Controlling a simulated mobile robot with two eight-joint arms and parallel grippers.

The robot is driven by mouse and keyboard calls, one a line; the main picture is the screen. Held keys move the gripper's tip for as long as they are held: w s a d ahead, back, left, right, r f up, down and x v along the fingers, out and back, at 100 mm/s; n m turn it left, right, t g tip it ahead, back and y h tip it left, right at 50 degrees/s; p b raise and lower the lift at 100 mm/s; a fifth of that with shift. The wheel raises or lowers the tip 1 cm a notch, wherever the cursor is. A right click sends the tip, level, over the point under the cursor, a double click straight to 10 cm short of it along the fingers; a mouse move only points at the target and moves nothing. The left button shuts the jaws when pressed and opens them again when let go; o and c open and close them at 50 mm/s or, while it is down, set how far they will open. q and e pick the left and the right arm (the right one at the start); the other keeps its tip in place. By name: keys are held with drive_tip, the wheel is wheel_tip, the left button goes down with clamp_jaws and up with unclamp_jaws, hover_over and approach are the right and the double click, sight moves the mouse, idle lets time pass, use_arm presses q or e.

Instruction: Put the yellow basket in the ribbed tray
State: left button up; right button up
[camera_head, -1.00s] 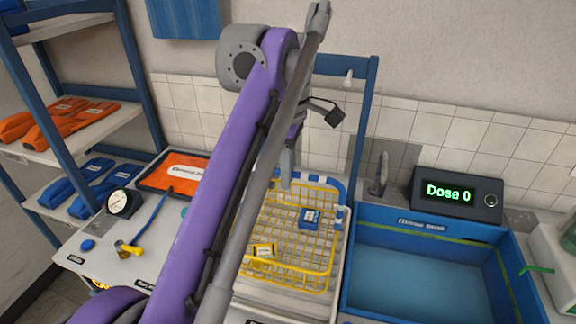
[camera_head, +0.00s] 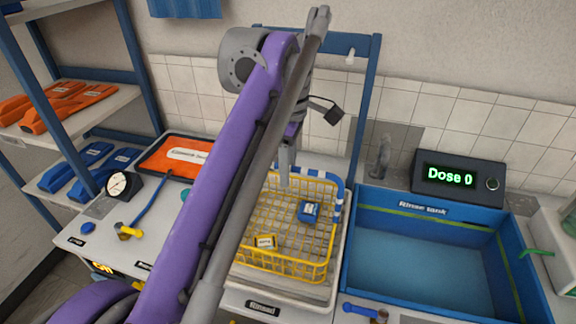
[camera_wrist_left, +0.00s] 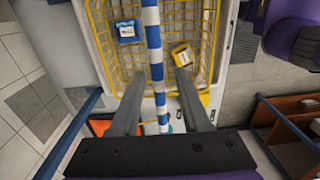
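The yellow wire basket (camera_head: 290,262) stands upright over a pale tray on the bench, centre right of the head view. Grey ribs of the ribbed tray (camera_head: 270,286) show at its front edge; I cannot tell whether the basket rests fully inside. Its blue-and-white striped handle (camera_head: 339,205) shows at the back right. My left gripper (camera_head: 285,168) points down at the basket's back. In the left wrist view, the handle (camera_wrist_left: 152,45) runs between the open, spread fingers (camera_wrist_left: 160,103), with gaps on both sides. My right gripper is not in view.
A blue box (camera_head: 309,211) and a yellow box (camera_head: 265,241) lie in the basket. A gauge (camera_head: 121,186) and orange tray (camera_head: 175,157) are left. A blue frame (camera_head: 364,110) stands behind.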

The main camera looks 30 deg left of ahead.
use_arm(q)
drive_tip(key=shift+r, duration=0.1)
wheel_tip(320, 180, up, 12)
drive_tip(key=p, duration=0.5)
drive_tip(key=shift+w, duration=0.15)
idle(0.3)
